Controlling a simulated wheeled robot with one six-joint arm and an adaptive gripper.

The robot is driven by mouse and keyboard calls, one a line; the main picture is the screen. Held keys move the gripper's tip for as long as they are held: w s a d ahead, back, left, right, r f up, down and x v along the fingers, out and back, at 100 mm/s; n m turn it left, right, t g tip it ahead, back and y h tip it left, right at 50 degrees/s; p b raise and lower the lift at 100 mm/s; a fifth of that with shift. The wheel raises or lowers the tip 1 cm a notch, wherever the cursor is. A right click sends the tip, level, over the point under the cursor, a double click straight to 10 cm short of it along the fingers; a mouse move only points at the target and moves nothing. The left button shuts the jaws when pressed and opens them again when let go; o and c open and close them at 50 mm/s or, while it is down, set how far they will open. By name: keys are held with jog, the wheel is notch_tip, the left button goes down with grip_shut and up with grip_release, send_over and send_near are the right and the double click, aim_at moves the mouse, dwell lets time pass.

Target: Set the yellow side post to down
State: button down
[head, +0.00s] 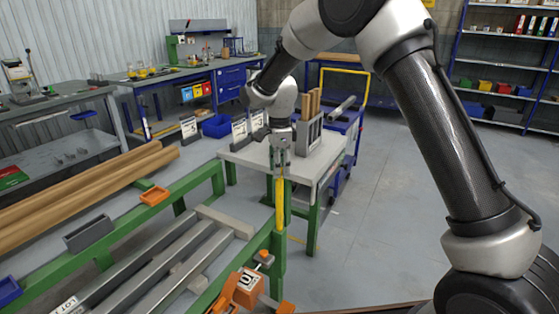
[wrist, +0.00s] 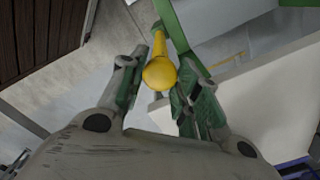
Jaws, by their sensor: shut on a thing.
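The yellow side post (head: 280,205) stands upright in the head view, beside the green frame at the near side of the grey-topped table. My gripper (head: 281,160) points down over the post's upper end and is shut on it. In the wrist view, the post's rounded yellow top (wrist: 160,74) lies between the two fingers of my gripper (wrist: 158,88), with the shaft running away behind it. The fingers hide the post's top in the head view.
The green runout table (head: 175,192) carries long wooden poles (head: 90,195) and grey metal bars (head: 150,265). An orange clamp-like block (head: 243,288) sits near its front end. The grey-topped table (head: 240,157) is close behind my gripper. Open floor (head: 385,200) lies to the right.

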aim_at(279, 181)
notch_tip(279, 181, down, 18)
jog(key=shift+r, duration=0.25)
jog(key=c, duration=1.1)
grip_release()
jog(key=shift+f, duration=0.15)
jog(key=shift+o, duration=0.3)
notch_tip(279, 181, up, 12)
jog(key=shift+r, duration=0.1)
